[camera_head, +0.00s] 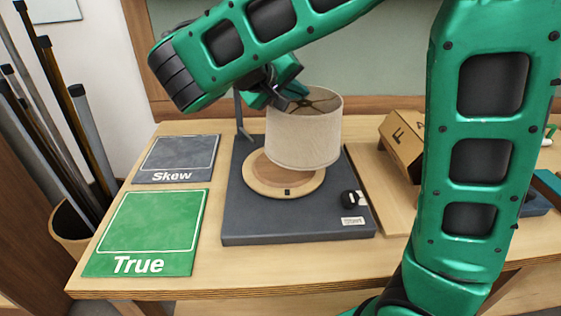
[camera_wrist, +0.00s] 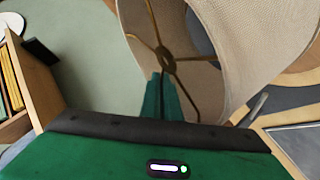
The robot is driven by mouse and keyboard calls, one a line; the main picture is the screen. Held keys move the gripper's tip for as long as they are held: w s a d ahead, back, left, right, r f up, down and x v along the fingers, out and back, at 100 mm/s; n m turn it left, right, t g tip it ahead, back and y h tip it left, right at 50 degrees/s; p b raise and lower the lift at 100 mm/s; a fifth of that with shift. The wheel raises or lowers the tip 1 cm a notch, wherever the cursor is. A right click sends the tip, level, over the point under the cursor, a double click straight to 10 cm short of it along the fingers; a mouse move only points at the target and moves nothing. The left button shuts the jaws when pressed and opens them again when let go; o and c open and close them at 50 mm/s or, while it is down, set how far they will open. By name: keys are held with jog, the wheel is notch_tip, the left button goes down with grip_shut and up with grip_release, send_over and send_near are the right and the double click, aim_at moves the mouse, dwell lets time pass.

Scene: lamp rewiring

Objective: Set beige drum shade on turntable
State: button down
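The beige drum shade (camera_head: 305,135) hangs over the right part of the turntable's round wooden disc (camera_head: 262,185), slightly tilted. Its open top, with a brass spider frame, faces up. My gripper (camera_head: 292,92) is at the shade's top rim on its left side and appears shut on it. In the wrist view the shade (camera_wrist: 265,45) fills the upper right, and my green fingers (camera_wrist: 163,98) meet its rim near the spider hub. I cannot tell whether the shade's lower edge touches the disc. The turntable's dark grey base (camera_head: 290,224) lies flat on the table.
A grey "Skew" panel (camera_head: 175,160) and a green "True" panel (camera_head: 150,230) lie left of the turntable. A black knob (camera_head: 348,198) sits on the base's right side. A cardboard box (camera_head: 400,145) stands right. A bin of rods (camera_head: 72,220) is far left.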

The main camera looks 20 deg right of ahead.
jog(key=shift+d, duration=0.55)
